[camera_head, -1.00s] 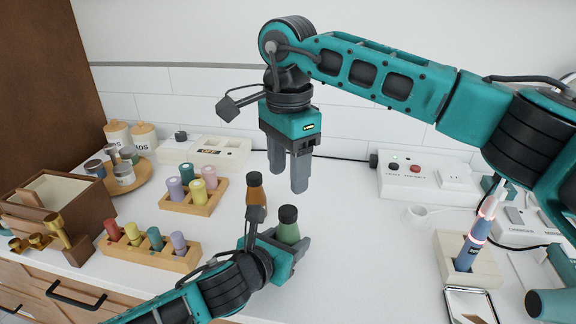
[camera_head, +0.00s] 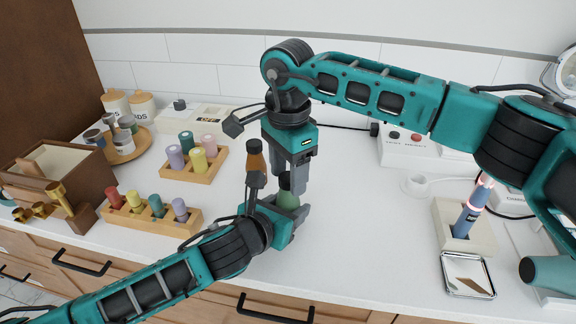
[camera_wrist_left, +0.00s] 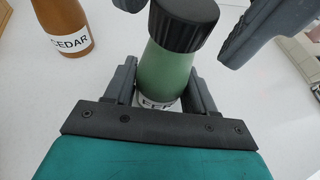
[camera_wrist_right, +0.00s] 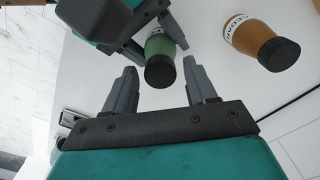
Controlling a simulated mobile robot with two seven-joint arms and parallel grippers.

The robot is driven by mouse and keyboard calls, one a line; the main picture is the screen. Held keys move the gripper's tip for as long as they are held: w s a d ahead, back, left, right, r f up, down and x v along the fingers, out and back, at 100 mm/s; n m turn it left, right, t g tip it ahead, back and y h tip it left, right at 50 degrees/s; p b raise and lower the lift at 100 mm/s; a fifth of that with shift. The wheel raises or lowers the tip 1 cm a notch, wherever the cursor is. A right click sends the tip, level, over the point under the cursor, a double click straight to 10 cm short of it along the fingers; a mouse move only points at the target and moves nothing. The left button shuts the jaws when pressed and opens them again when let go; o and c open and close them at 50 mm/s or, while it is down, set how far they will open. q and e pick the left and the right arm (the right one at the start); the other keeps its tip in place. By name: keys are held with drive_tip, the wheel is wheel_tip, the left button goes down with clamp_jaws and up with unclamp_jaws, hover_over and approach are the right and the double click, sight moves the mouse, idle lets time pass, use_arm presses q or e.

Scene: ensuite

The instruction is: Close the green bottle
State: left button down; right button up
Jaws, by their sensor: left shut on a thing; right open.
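The green bottle (camera_head: 287,200) stands upright on the counter, with a black cap (camera_wrist_left: 184,26) seated on its neck. It also shows in the right wrist view (camera_wrist_right: 158,46). My left gripper (camera_head: 281,211) is shut on the bottle's body, one finger on each side, low over the counter; its fingers also flank the bottle in the left wrist view (camera_wrist_left: 160,88). My right gripper (camera_head: 289,184) is open and points down over the bottle. In the right wrist view its fingers (camera_wrist_right: 163,78) sit apart around the cap, with space on both sides. Whether the cap is tight cannot be told.
An amber bottle (camera_head: 254,156) labelled CEDAR stands close beside the green one, also in the left wrist view (camera_wrist_left: 66,28). Wooden racks of coloured vials (camera_head: 158,222) stand to the left. The counter right of the grippers (camera_head: 355,200) is clear.

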drive_tip(key=shift+c, duration=0.2)
clamp_jaws()
drive_tip(key=m, duration=1.8)
drive_tip(key=shift+o, duration=0.8)
unclamp_jaws()
